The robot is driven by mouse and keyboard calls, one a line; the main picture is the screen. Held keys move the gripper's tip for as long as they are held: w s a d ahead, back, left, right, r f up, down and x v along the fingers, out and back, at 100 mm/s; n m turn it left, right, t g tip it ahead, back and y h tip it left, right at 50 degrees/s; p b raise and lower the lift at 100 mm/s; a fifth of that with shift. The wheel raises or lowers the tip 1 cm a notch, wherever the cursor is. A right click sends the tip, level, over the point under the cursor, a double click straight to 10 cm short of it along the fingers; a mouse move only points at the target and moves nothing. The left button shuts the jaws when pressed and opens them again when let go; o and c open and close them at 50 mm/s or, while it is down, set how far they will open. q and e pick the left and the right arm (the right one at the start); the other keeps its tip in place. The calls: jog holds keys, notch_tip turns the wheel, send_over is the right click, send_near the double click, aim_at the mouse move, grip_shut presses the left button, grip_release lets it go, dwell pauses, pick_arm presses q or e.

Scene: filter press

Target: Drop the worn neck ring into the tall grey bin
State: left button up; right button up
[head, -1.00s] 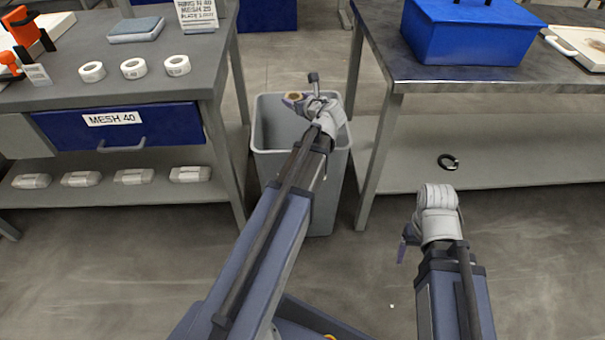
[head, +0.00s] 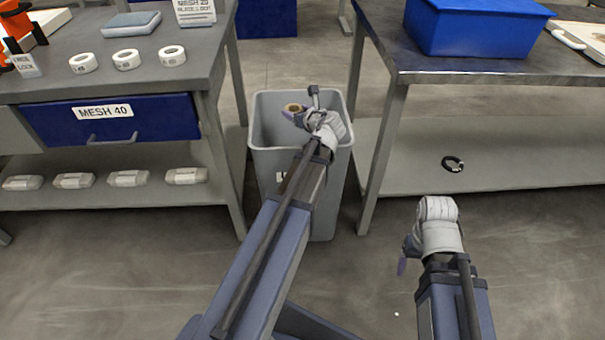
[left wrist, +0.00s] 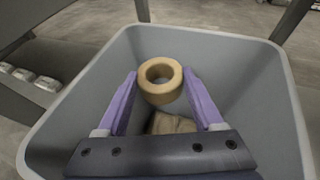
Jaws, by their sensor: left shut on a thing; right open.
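The worn neck ring (left wrist: 160,80) is a tan ring, held between the purple fingers of my left gripper (left wrist: 160,92) in the left wrist view. In the head view the ring (head: 293,108) shows small and brownish over the bin's opening. My left gripper (head: 305,113) is shut on it. The tall grey bin (head: 268,165) stands on the floor between two tables, and its walls surround the ring in the left wrist view (left wrist: 75,112). My right gripper (head: 402,258) is apart from these, low at the right, its fingers mostly hidden.
A brownish item (left wrist: 172,124) lies inside the bin. White rings (head: 126,59) lie on the left table, above a MESH 40 drawer (head: 160,117). A blue box (head: 475,28) stands on the right table. A black ring (head: 453,164) lies on the right lower shelf.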

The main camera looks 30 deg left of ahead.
pick_arm(q)
jog(key=o, duration=1.4)
jog(key=shift+p+v, duration=1.5)
jog(key=shift+v, duration=2.4)
jog(key=b+x, duration=0.3)
jog(key=x, duration=0.4)
jog(key=shift+f, duration=0.15)
jog(key=shift+w+a+r+p, duration=0.15)
jog(key=shift+r+p, duration=0.25)
jog(key=shift+p, duration=0.05)
jog(key=shift+w+a+r+p, duration=0.1)
jog(key=shift+a+r+p, duration=0.1)
jog(key=shift+r+p, duration=0.8)
jog(key=shift+r, duration=0.1)
